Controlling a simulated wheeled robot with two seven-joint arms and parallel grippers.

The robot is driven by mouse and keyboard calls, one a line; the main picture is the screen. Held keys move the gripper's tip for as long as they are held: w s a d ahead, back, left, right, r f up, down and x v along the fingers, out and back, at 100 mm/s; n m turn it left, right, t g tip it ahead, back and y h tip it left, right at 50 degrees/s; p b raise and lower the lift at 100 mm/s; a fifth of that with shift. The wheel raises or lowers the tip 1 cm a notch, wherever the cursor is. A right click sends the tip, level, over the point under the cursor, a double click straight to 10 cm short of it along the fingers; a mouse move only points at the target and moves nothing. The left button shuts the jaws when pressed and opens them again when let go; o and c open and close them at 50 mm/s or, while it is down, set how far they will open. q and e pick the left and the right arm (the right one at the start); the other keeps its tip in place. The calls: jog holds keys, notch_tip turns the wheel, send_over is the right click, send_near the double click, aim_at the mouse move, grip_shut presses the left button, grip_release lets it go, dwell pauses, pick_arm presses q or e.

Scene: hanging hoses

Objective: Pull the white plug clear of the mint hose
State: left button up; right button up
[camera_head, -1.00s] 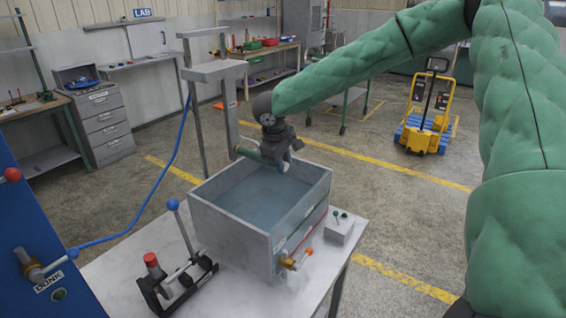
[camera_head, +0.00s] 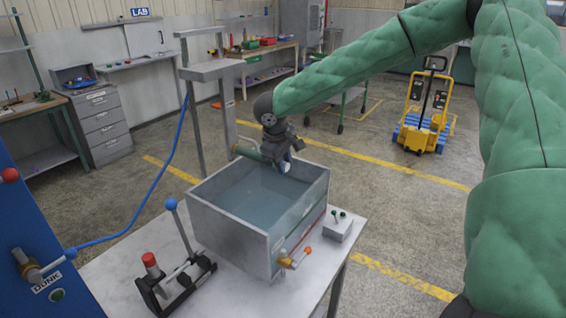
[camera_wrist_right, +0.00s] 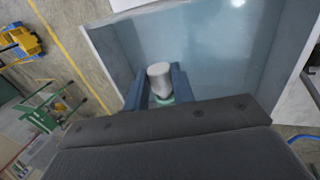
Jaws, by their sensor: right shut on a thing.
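My right gripper (camera_head: 285,166) hangs over the far side of the open grey water tank (camera_head: 228,232). In the right wrist view its blue fingers (camera_wrist_right: 158,91) stand on either side of the white plug (camera_wrist_right: 159,77) and are shut on it. A small patch of the mint hose (camera_wrist_right: 163,100) shows at the palm end of the plug, partly hidden by the gripper. In the head view a green tube, the mint hose (camera_head: 248,153), runs from the grey post to the gripper. Whether plug and hose are still joined is unclear. My left gripper is out of view.
The tank stands on a pale table (camera_head: 240,290). A grey post (camera_head: 228,115) rises behind it. A lever clamp (camera_head: 175,277) and a small switch box (camera_head: 337,226) stand beside the tank. A blue hose (camera_head: 140,222) hangs at the left by a blue panel.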

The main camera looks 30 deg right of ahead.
jog(key=shift+s+d, duration=0.15)
jog(key=shift+s, duration=0.2)
dwell(0.3)
jog(key=shift+s+d+p, duration=0.1)
jog(key=shift+s+d, duration=0.15)
jog(key=shift+s, duration=0.35)
jog(key=shift+s+d+p, duration=0.1)
jog(key=shift+s+d, duration=0.2)
jog(key=shift+s, duration=0.35)
jog(key=shift+s+d+p, duration=0.1)
jog(key=shift+s+d, duration=0.15)
jog(key=shift+s, duration=0.35)
jog(key=shift+s, duration=0.1)
jog(key=s+r+p, duration=0.1)
jog(key=s+d+r+p, duration=0.1)
jog(key=r, duration=0.1)
jog(key=shift+s+d+p, duration=0.1)
jog(key=shift+s+p, duration=0.2)
jog(key=shift+s, duration=0.1)
